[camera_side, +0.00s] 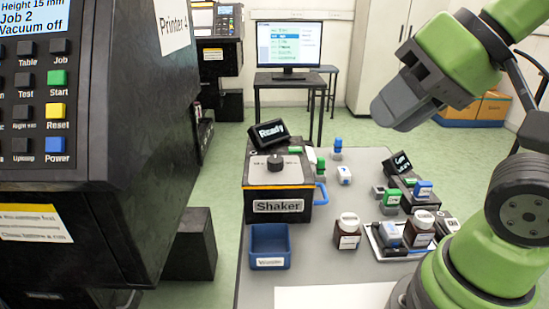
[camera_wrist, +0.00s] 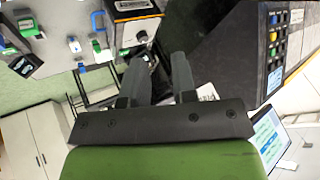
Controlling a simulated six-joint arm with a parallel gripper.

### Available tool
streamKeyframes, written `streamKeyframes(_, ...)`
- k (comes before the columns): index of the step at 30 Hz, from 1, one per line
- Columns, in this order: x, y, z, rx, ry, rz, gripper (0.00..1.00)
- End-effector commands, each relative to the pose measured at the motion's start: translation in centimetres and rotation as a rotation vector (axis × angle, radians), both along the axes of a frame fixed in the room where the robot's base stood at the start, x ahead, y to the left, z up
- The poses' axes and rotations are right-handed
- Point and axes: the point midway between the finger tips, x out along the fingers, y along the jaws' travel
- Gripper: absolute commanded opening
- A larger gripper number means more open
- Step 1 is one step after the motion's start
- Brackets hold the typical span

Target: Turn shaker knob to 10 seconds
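The shaker (camera_side: 262,187) is a black and yellow box with a white "Shaker" label on its front. Its dark knob (camera_side: 275,162) stands on the top panel; the dial marks around it are too small to read. A tilted display (camera_side: 268,132) behind it reads "Ready". My gripper (camera_side: 388,112) is up in the air to the right of the shaker, well apart from the knob. In the wrist view its two dark fingers (camera_wrist: 158,72) are apart with nothing between them. The shaker (camera_wrist: 135,8) is at the top of that view, partly cut off.
A blue bin (camera_side: 270,245) stands in front of the shaker. Brown bottles (camera_side: 347,231), small capped bottles and a tray (camera_side: 378,245) stand to its right on the grey table (camera_side: 315,262). A large black printer (camera_side: 120,150) rises at the left. A monitor (camera_side: 289,45) stands behind.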

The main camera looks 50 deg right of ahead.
Motion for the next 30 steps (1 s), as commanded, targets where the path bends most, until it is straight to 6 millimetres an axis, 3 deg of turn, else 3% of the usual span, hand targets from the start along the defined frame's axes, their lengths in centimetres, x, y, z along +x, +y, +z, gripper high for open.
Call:
streamKeyframes(1, 0.5, -0.1, 0.2, 0.003, 0.014, -0.01, 0.37)
streamKeyframes(5, 3.0, -0.4, 1.5, 0.024, 0.086, -0.069, 0.65)
streamKeyframes(9, 7.5, -1.3, 2.5, 0.055, 0.203, -0.182, 0.65)
streamKeyframes(14, 13.0, -2.6, 2.0, 0.082, 0.333, -0.329, 0.65)
streamKeyframes(22, 21.4, -5.5, -2.9, 0.107, 0.532, -0.61, 0.65)
streamKeyframes(30, 25.3, -7.6, -8.5, 0.112, 0.644, -0.819, 0.65)
